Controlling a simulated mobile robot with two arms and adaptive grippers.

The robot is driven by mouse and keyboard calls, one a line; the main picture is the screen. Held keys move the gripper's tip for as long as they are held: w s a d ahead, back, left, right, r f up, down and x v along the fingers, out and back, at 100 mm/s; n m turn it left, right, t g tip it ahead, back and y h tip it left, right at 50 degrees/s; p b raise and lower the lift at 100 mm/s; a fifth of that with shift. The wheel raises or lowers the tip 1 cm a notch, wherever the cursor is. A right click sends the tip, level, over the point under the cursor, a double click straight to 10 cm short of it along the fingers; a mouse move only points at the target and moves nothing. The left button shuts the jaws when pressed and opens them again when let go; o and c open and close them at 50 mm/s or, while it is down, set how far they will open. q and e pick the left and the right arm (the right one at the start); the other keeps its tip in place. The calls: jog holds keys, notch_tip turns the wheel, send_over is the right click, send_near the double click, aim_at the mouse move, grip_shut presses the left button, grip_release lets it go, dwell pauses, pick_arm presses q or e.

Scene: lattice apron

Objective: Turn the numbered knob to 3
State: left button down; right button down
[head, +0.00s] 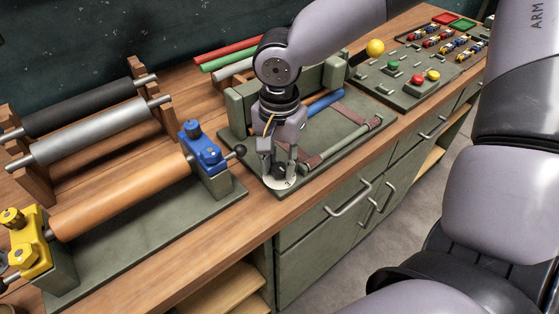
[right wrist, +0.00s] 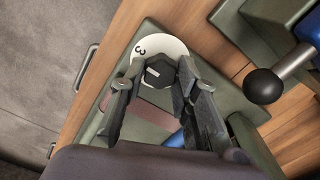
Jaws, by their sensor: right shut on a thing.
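The numbered knob is a dark hexagonal knob (right wrist: 158,72) with a short white mark, on a round white dial (right wrist: 168,47). A black 3 shows on the dial, up and left of the knob in the right wrist view; other numbers are hidden. In the head view the dial (head: 279,184) lies at the near corner of a green board. My right gripper (head: 282,178) points down over it. In the right wrist view its fingers (right wrist: 160,74) are shut on the knob's two sides. Whether the mark lines up with the 3, I cannot tell. My left gripper is not in view.
A blue clamp (head: 203,147) with a black ball lever (head: 240,150) stands close left of the gripper. An orange roller (head: 120,196) runs to a yellow clamp (head: 27,245). The green board (head: 336,127) bears a blue bar and brown straps. Drawers are below.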

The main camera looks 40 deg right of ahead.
aim_at(279, 167)
jog(key=c, duration=1.5)
grip_release()
jog(key=shift+r, duration=0.15)
notch_tip(279, 167, up, 12)
jog(key=shift+f, duration=0.1)
